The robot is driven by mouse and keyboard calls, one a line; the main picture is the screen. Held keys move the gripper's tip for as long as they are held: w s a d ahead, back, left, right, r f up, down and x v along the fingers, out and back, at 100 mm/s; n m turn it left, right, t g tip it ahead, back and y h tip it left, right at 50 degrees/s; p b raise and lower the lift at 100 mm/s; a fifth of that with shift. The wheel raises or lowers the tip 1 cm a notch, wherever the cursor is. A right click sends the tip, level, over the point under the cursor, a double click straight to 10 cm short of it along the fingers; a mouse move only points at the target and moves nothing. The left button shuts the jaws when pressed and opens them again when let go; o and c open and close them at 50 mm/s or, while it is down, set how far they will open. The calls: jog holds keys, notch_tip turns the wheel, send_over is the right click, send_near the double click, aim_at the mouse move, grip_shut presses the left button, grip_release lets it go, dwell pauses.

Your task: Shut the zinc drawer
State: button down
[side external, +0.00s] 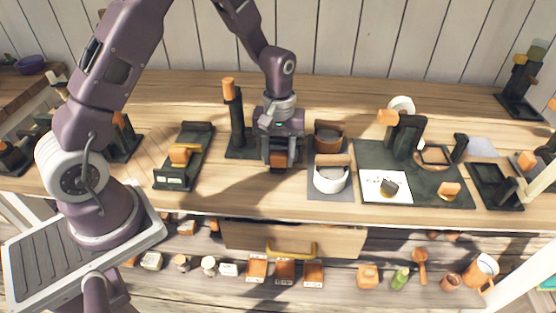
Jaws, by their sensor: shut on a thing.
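A drawer with a light wood front (340,241) sits below the front edge of the worktop. It carries a yellow handle (291,250). I see no drawer with a plainly zinc-grey front, and I cannot tell how far this one stands out. My gripper (280,164) points down over the worktop, behind and above the drawer, apart from its handle. It is shut on a small orange-brown piece (278,169), mostly hidden by the fingers.
A dark stand with an orange top (229,90) is left of my gripper. Brown and white containers (331,178) stand close on its right. A dark device (405,135) is farther right.

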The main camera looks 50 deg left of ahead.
jog(key=shift+w+a, duration=0.2)
jog(key=shift+w, duration=0.05)
jog(key=c, duration=0.9)
grip_release()
jog(key=shift+o, duration=0.5)
jog(key=shift+r, duration=0.1)
notch_tip(320, 180, up, 7)
